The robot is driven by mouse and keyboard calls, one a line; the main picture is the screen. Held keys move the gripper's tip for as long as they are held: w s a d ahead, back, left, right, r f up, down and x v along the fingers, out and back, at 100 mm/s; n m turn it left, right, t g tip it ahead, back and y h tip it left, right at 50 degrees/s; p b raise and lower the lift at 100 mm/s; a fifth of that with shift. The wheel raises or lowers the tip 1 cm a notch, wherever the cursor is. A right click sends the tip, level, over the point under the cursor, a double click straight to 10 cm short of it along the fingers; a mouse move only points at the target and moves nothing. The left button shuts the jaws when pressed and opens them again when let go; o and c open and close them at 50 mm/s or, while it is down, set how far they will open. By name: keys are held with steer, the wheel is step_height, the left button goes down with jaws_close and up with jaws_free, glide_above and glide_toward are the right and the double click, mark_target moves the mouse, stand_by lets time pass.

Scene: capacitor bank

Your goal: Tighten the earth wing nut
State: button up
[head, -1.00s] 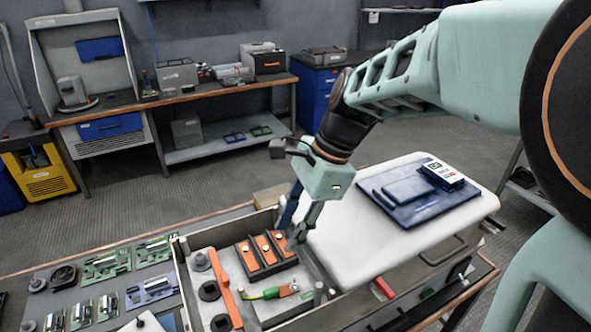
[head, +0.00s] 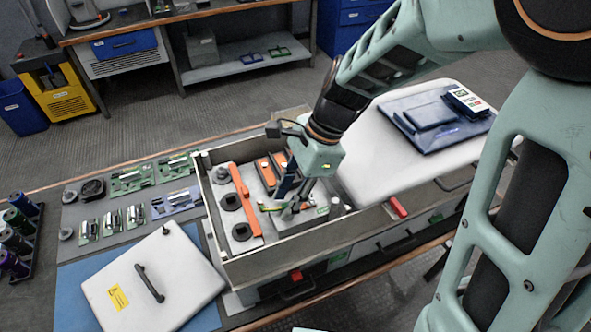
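The open grey cabinet box (head: 205,200) holds the capacitor parts. Inside it, a short piece of green-yellow earth lead (head: 268,208) shows just left of my fingertips. My gripper (head: 290,212) points down into the box, with its fingertips low at the right end of this lead. The earth wing nut cannot be made out; the fingers cover that spot. I cannot tell whether the fingers are closed on anything. A long orange bar (head: 246,199) lies left of the gripper, and orange-topped terminal blocks (head: 265,172) stand behind it.
A white lid with a handle (head: 150,285) lies on the blue mat at front left. Several green circuit boards (head: 131,179) lie left of the box. A white case top (head: 375,150) with a blue folder (head: 440,122) is on the right. The box walls stand close around my gripper.

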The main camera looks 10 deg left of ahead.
steer(key=shift+f, duration=0.2)
jaws_close()
steer(key=shift+w+d, duration=0.1)
steer(key=shift+d, duration=0.3)
stand_by(0.5)
steer(key=shift+c, duration=0.2)
jaws_free()
